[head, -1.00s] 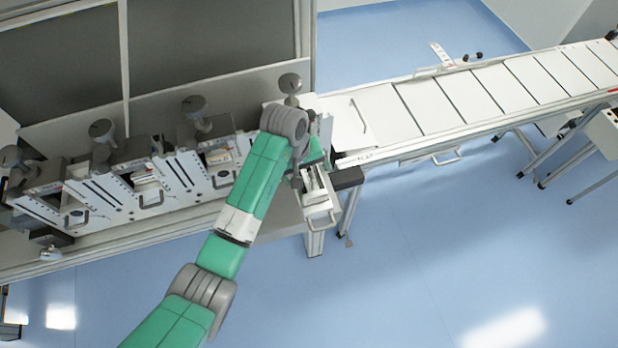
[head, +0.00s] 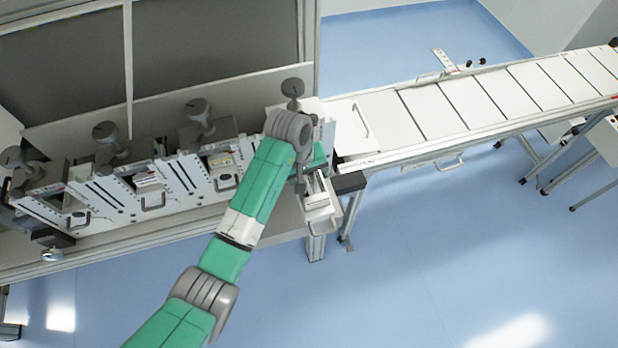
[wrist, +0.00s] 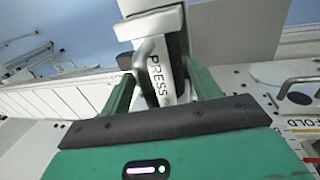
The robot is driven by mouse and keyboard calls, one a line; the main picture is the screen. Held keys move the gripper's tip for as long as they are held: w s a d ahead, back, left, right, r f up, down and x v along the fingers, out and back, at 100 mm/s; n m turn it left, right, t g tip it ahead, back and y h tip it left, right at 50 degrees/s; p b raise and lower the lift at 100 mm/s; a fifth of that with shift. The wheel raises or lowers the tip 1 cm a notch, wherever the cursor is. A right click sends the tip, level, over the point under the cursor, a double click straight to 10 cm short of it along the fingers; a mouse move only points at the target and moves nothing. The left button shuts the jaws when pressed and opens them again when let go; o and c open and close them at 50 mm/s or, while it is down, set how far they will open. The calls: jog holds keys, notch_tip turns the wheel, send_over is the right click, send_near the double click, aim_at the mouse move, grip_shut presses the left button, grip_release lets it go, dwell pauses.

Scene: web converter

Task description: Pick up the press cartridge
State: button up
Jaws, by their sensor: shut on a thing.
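The press cartridge (wrist: 183,80) is a white and grey block with a grey bar handle, lettered "PRESS" in the wrist view. My gripper (wrist: 160,84) is shut on it, with one green finger on each side of the handle area. In the head view the cartridge (head: 319,200) is a pale narrow block at the right end of the machine's row of stations. My gripper (head: 318,160) is above it there, and my wrist partly hides the contact. I cannot tell whether the cartridge is clear of its seat.
The machine front (head: 130,195) with several slotted plates, handles and grey knobs runs to the left. A conveyor with white panels (head: 440,108) runs to the right, close beside the cartridge. A dark block (head: 349,182) sits at its near end. The blue floor (head: 430,255) in front is open.

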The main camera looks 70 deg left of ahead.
aim_at(309, 181)
jog(key=r, duration=0.1)
jog(key=s+r, duration=0.1)
jog(key=r, duration=0.1)
jog(key=shift+d, duration=0.2)
jog(key=s+d, duration=0.3)
jog(key=s, duration=0.4)
jog(key=s+d+r, duration=0.1)
jog(key=s+d, duration=0.1)
jog(key=s, duration=0.4)
jog(key=shift+s+d+r+p, duration=0.2)
jog(key=shift+s+d+p, duration=0.2)
